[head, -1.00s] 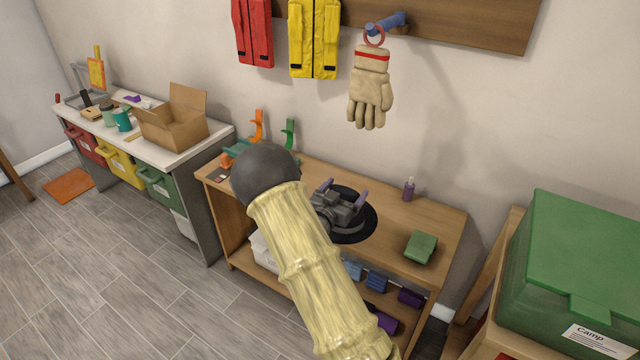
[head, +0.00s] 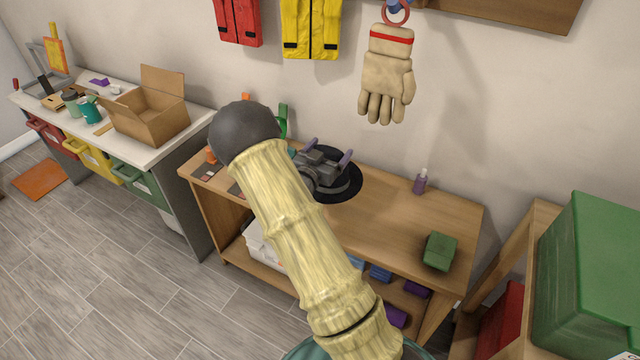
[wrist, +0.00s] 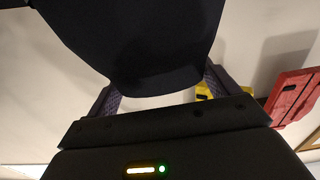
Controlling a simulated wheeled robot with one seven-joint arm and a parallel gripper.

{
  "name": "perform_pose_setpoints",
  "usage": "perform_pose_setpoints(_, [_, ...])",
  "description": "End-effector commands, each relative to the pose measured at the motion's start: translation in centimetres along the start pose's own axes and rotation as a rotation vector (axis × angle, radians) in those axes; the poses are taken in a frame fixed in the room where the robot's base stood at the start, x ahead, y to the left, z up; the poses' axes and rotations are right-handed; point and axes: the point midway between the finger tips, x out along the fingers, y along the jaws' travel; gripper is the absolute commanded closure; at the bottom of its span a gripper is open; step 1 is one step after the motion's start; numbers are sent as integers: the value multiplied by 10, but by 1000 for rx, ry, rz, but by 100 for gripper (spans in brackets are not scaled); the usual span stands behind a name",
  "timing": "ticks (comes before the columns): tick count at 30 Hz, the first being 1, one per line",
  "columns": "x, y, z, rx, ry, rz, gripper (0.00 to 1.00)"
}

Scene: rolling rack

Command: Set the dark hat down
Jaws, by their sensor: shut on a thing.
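The dark hat (head: 350,188) is a black disc with a round brim, seen behind my gripper over the back part of the wooden bench. My gripper (head: 328,152) is shut on the hat; its two purple-grey fingertips point toward the wall. In the wrist view the hat (wrist: 140,45) fills the top middle as a large dark shape between the fingers. Whether the hat touches the bench top or hangs above it I cannot tell. My arm hides the bench's left middle.
The wooden bench (head: 400,215) has a purple bottle (head: 420,181) and a green block (head: 440,251) on its right; its top between them and the hat is clear. A beige glove (head: 387,80) hangs on a peg above. A green box (head: 595,270) stands at right.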

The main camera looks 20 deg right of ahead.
Motion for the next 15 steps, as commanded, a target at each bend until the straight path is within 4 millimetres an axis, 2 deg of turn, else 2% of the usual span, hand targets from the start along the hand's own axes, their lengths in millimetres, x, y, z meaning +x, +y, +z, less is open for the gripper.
perform_pose_setpoints(7, [-2, -3, 7, -2, -1, -5, 50])
perform_pose_setpoints(15, [-3, -4, 52, -3, -1, -7, 50])
